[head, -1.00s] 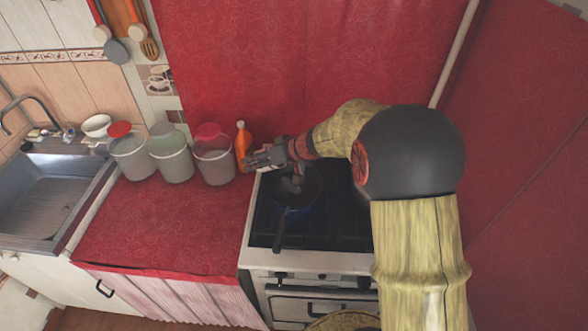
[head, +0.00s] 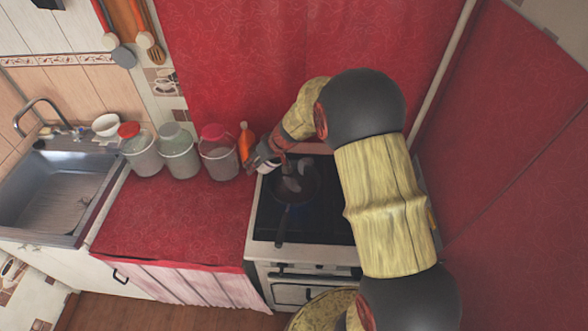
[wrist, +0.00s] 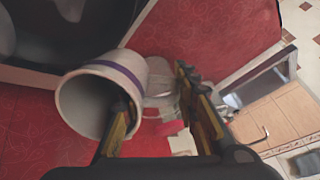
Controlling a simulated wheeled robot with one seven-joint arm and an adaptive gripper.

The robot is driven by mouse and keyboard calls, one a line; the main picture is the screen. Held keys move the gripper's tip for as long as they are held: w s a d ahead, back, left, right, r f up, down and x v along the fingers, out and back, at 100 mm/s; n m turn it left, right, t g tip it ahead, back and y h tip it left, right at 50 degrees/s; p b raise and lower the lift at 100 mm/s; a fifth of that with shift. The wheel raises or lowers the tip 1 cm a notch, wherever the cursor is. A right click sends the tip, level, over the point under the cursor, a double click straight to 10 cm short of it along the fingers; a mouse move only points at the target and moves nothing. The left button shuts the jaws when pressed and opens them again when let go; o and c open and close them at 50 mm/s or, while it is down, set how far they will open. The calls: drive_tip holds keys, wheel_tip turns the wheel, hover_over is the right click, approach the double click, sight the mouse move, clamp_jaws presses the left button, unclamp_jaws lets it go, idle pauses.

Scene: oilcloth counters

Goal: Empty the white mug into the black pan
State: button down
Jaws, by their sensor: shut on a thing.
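The white mug (wrist: 112,82) with a purple band fills the left of the wrist view, tipped on its side. My gripper (wrist: 157,88) has one finger at the mug's open mouth and the other beyond its wall; it is shut on the mug. In the head view my gripper (head: 262,162) is at the stove's back left, beside the black pan (head: 312,197). The pan sits on the stove with its handle (head: 281,228) toward the front. Pale grey pieces (head: 291,184) show in the pan. The mug's inside is mostly hidden.
An orange bottle (head: 245,143) stands close to my gripper. Lidded containers (head: 219,160) line the back of the red counter (head: 175,215), whose front is clear. A white bowl (head: 106,124) is by the sink (head: 60,195). A red wall covering is behind the stove.

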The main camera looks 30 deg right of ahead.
drive_tip(key=shift+w+a+r+g+h+p, duration=0.3)
drive_tip(key=shift+w+g+p, duration=0.15)
drive_tip(key=shift+p, duration=2.15)
drive_tip(key=w+f+g+h+p, duration=0.1)
drive_tip(key=p, duration=0.7)
drive_tip(key=shift+a+f, duration=0.1)
drive_tip(key=shift+a, duration=0.25)
drive_tip(key=g+p, duration=0.1)
drive_tip(key=p, duration=0.4)
drive_tip(key=w+h+p, duration=0.1)
drive_tip(key=p, duration=0.4)
drive_tip(key=shift+a+f+g, duration=0.3)
drive_tip(key=shift+f+g, duration=0.05)
drive_tip(key=shift+f, duration=0.05)
drive_tip(key=shift+w+a+f+g+h+p, duration=0.15)
drive_tip(key=shift+w+f+g+h+p, duration=0.15)
drive_tip(key=shift+f+g, duration=0.15)
drive_tip(key=shift+w+a+f+g+h+p, duration=0.15)
drive_tip(key=shift+f+g+h+p, duration=0.15)
drive_tip(key=shift+f+g, duration=0.15)
drive_tip(key=shift+r, duration=0.1)
